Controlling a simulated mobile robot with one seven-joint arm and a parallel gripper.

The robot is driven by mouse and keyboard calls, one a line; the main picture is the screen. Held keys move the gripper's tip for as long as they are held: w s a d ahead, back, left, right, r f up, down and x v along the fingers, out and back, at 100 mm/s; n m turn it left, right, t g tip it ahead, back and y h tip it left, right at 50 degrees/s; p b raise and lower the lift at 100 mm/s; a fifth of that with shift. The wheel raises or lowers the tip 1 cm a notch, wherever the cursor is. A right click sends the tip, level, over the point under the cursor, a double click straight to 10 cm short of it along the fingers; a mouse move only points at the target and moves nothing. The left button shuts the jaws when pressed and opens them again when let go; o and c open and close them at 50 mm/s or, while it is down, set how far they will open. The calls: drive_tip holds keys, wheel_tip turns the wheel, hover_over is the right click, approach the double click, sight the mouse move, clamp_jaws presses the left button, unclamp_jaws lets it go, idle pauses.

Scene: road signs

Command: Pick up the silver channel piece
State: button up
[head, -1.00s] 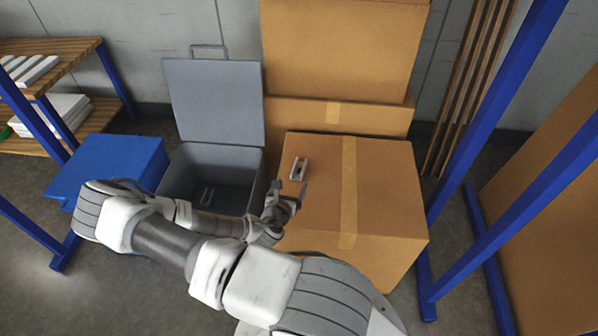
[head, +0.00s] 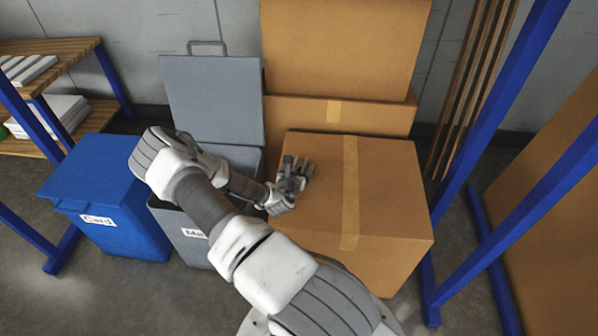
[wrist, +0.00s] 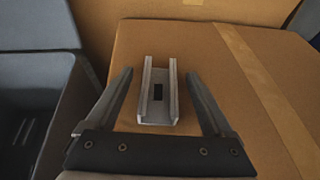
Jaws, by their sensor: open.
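The silver channel piece (wrist: 158,90) lies on top of a cardboard box (wrist: 228,98) in the wrist view. It is a short U-shaped length with a dark slot in its base. My gripper (wrist: 160,84) is open, with one finger on each side of the piece and a gap to both. I cannot tell its exact height above the box. In the head view my gripper (head: 296,170) is over the left part of the box top (head: 385,180), and it hides the piece.
A grey bin (head: 180,230) with its lid (head: 212,100) raised stands left of the box, and a blue bin (head: 110,190) stands further left. More cardboard boxes (head: 340,50) are stacked behind. Blue posts (head: 480,130) rise at the right. The box's right side is clear.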

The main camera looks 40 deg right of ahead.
drive_tip(key=shift+w+d+f, duration=0.1)
drive_tip(key=shift+w+d, duration=0.05)
drive_tip(key=shift+d, duration=0.05)
clamp_jaws()
idle(0.4)
